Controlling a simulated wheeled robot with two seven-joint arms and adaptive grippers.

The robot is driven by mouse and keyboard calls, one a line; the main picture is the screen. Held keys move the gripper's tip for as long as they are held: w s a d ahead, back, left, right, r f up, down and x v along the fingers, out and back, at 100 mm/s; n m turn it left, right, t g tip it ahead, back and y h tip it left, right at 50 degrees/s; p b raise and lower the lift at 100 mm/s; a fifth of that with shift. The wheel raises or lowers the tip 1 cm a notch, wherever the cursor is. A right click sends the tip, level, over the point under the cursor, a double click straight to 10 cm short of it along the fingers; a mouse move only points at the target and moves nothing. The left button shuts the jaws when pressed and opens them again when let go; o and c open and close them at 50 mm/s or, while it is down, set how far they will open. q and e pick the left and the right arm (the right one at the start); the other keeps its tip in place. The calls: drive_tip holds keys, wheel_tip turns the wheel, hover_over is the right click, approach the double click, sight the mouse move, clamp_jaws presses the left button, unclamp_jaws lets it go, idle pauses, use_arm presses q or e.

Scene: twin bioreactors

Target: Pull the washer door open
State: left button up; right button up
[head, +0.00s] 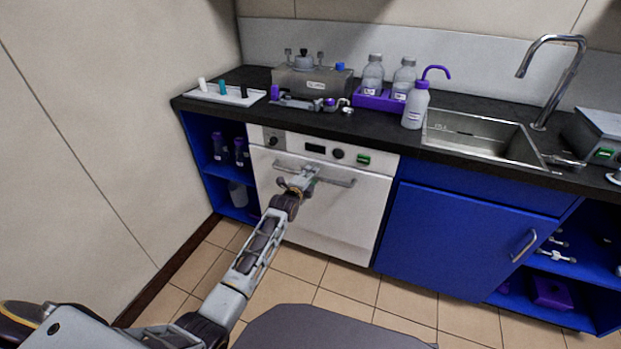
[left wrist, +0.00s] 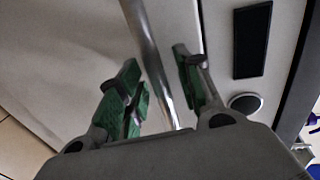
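The white washer (head: 330,215) stands under the dark counter, with its door closed and a horizontal bar handle (head: 338,182) across the top of the door. My left gripper (head: 300,178) is at the middle of that handle. In the left wrist view the handle bar (left wrist: 150,60) runs between the two green-padded fingers of my left gripper (left wrist: 158,95). The fingers are apart, with gaps visible on both sides of the bar. The washer's control panel (left wrist: 252,40) shows beyond the fingers. My right gripper is not in view.
A blue cabinet (head: 455,235) is right of the washer and an open blue shelf (head: 213,165) with bottles is left. The counter (head: 385,125) holds bottles, a tray and a sink (head: 480,135). Tiled floor (head: 310,265) is clear before the door.

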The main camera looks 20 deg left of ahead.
use_arm(q)
drive_tip(key=shift+w, duration=0.1)
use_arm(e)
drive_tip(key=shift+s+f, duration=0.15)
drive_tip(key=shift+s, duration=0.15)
use_arm(q)
clamp_jaws()
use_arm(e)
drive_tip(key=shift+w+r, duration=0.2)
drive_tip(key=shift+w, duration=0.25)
use_arm(q)
drive_tip(key=shift+s+f, duration=0.15)
drive_tip(key=shift+s, duration=0.05)
